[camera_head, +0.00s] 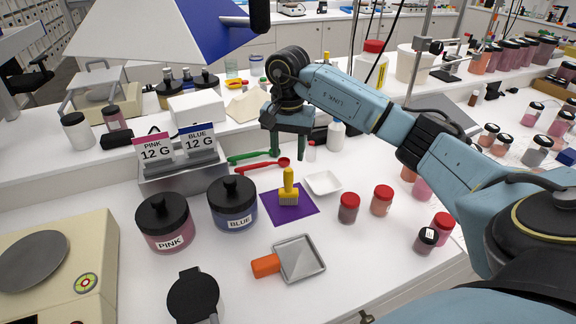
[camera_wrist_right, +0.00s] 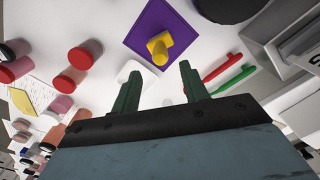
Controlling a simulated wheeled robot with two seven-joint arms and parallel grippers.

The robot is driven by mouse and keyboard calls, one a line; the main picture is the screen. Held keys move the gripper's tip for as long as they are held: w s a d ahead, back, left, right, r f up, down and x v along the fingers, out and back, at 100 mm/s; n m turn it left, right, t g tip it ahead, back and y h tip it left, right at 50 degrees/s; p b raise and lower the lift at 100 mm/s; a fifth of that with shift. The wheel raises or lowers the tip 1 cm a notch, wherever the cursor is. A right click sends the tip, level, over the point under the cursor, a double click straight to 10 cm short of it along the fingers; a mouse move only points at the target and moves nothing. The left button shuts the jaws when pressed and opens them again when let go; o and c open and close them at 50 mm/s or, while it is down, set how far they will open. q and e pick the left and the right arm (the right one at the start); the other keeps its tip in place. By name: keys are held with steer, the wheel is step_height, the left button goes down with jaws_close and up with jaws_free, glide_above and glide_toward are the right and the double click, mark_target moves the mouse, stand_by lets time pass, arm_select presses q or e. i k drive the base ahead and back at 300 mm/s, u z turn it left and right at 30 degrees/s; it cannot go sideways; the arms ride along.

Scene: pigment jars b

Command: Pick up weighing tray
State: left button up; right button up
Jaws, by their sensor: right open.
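The weighing tray, a small white square dish (camera_head: 323,183), lies on the white bench, right of the yellow-handled tool. In the right wrist view it shows as a white shape (camera_wrist_right: 127,72), partly hidden behind one finger. My right gripper (camera_head: 288,155) is open, with nothing between its dark green fingers. In the head view it appears above the bench, behind and left of the tray. The fingers also show in the wrist view (camera_wrist_right: 159,70), pointing toward the bench. The tray is not between them. My left gripper is not in view.
A yellow tool (camera_head: 289,192) stands on a purple sheet (camera_head: 272,207). Red (camera_head: 270,164) and green (camera_head: 245,156) spoons lie behind it. Red-capped jars (camera_head: 349,207) stand at right, the BLUE jar (camera_head: 234,206) at left. A metal scoop (camera_head: 299,259) lies in front.

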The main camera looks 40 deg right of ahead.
mark_target(297, 258)
steer(key=z, duration=1.25)
